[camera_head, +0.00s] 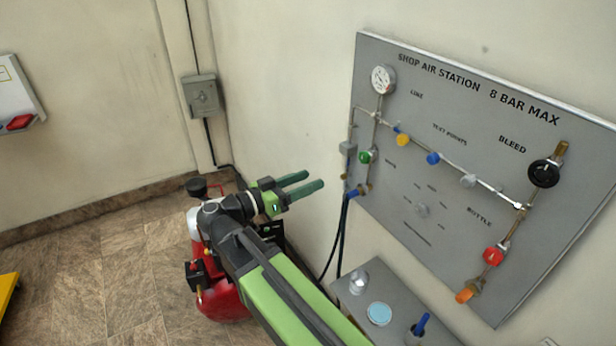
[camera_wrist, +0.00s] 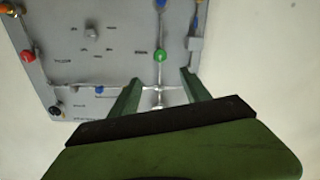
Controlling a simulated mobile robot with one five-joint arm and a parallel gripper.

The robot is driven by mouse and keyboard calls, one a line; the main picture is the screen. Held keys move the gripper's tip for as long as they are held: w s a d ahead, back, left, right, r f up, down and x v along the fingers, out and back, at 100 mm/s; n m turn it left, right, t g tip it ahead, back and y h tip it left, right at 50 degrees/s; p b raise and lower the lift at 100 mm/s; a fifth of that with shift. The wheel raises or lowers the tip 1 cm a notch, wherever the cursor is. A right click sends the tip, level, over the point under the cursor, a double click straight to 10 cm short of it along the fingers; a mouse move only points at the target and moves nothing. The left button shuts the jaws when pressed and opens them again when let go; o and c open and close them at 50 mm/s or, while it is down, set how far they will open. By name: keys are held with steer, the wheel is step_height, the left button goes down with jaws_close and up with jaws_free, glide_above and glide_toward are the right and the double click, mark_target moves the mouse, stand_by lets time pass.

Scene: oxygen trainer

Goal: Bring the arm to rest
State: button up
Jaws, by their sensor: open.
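My gripper (camera_head: 298,185) is at the end of my green and black arm, left of the grey shop air panel (camera_head: 392,225). Its two green fingers are apart with nothing between them. In the wrist view my gripper (camera_wrist: 160,88) is also open and empty, its fingers showing in front of the panel (camera_wrist: 75,75). The picture does not show contact between the fingers and the panel.
The panel carries a gauge (camera_head: 383,79), a green knob (camera_head: 365,157), a red knob (camera_head: 493,255) and a black handwheel (camera_head: 544,173). A red compressor (camera_head: 222,300) stands behind my arm. A grey bench (camera_head: 345,297) is below the panel.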

steer(key=d+f+n+g+y, duration=0.3)
steer(key=d+f+g+y, duration=0.15)
steer(key=d+f, duration=0.7)
steer(key=s+d+f+n+g+y, duration=0.2)
steer(key=f+n+y, duration=0.1)
steer(key=f+y, duration=0.2)
steer(key=s+d+f+n+g+y, duration=0.2)
steer(key=f+n+y, duration=0.1)
steer(key=f+y, duration=0.3)
steer(key=shift+s+d+f+g, duration=0.3)
steer(key=shift+s+f+g, duration=0.1)
steer(key=shift+f, duration=0.25)
